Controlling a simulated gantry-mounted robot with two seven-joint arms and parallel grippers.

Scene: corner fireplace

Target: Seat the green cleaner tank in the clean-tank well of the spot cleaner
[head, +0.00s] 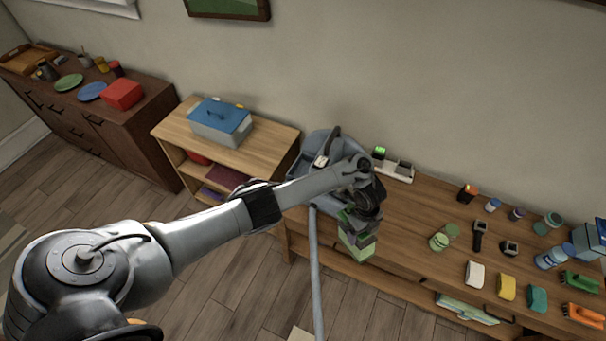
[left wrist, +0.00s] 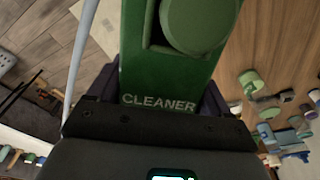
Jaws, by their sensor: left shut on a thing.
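The green cleaner tank (left wrist: 165,75) is gripped by my left gripper (left wrist: 160,100); its lettering "CLEANER" and a round green cap show in the left wrist view. In the head view my left gripper (head: 362,212) hangs over the front edge of the wooden bench, shut on the green tank (head: 357,246) below it. The tank looks tilted. The grey-blue spot cleaner (head: 311,152) stands at the bench's left end, behind my left arm and partly hidden by it. Its clean-tank well cannot be made out. My right gripper is not in view.
A grey hose (head: 314,270) runs down in front of the bench. A charger-like white stand (head: 397,172) sits behind the gripper. Green jars (head: 439,242), sponges (head: 507,287) and brushes (head: 580,282) stand on the right of the bench (head: 420,205). A blue-lidded box (head: 220,121) is on the left shelf.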

